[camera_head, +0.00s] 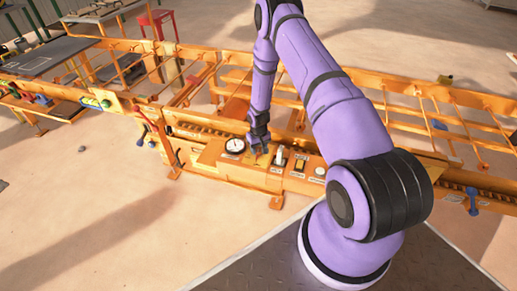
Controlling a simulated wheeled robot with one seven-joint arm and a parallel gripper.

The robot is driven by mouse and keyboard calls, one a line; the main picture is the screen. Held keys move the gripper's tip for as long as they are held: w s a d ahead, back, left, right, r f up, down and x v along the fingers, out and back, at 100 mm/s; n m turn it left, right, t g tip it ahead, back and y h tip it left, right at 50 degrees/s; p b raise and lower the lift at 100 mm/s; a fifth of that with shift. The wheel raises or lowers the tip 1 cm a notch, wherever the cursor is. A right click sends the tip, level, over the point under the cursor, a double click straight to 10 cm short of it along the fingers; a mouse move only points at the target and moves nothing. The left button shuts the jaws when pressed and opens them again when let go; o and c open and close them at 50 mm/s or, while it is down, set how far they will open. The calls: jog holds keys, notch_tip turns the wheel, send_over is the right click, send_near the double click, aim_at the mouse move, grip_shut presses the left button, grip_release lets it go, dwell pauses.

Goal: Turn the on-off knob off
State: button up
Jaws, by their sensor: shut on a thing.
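My gripper (259,147) points down at the orange control panel (225,172), just right of its round white gauge (235,146). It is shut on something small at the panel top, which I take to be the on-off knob. The fingers cover most of the knob, so its turn position cannot be told. A white lever switch (279,157) stands on the panel close to the right of my gripper.
More controls sit further right on the panel, among them a pale round button (320,171). Orange rails (430,97) run behind the panel. A red lever (150,125) stands to the left. Sandy floor in front is clear.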

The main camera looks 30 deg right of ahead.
aim_at(259, 149)
dwell(0.4)
jog(key=o, duration=0.9)
notch_tip(259, 149, up, 11)
jog(key=shift+f, duration=0.1)
dwell(0.5)
